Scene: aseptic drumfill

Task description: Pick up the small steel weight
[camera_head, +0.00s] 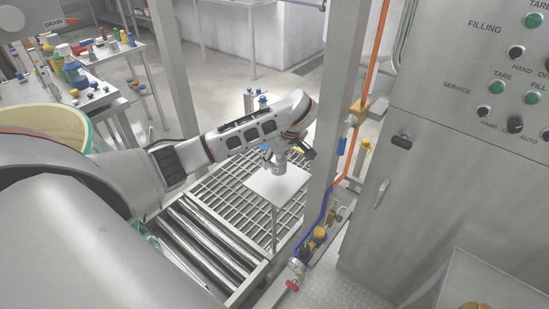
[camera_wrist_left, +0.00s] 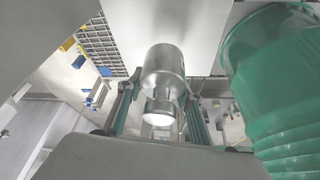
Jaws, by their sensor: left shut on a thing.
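The small steel weight (camera_wrist_left: 164,68) is a shiny cylinder with a narrower neck and knob. In the left wrist view it sits between the two fingers of my left gripper (camera_wrist_left: 160,92), which is shut on it. In the head view my left gripper (camera_head: 279,158) is over a small white stand top (camera_head: 268,197), and the weight shows only as a small grey shape at its fingers. The pale stand top (camera_wrist_left: 185,22) lies behind the weight in the wrist view. I cannot tell whether the weight touches it. My right gripper is not in view.
A steel post (camera_head: 325,130) with orange and blue hoses stands right of the stand. The control cabinet (camera_head: 450,170) is further right. A roller conveyor (camera_head: 205,240) and floor grating lie left of the stand. A large green ribbed thing (camera_wrist_left: 285,80) is close in the wrist view.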

